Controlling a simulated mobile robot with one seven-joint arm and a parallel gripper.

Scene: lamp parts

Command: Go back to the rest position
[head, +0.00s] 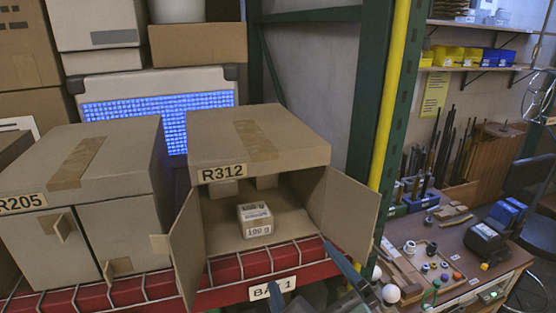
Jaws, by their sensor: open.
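My gripper does not show clearly in the head view. A cardboard box labelled R312 (262,140) stands on the red rack shelf with both front flaps swung open. A small parcel marked 100 g (256,221) sits inside on the box floor, with nothing touching it that I can see. The left flap (187,245) and the right flap (347,206) stick out towards me. A blue-grey bar (345,264) rises by the shelf edge below the right flap; I cannot tell what it belongs to.
A closed box labelled R205 (88,150) stands to the left. The red shelf beam (120,293) carries a wire deck. A green rack post (378,110) with a yellow strip stands right of the box. A cluttered workbench (455,255) lies beyond it.

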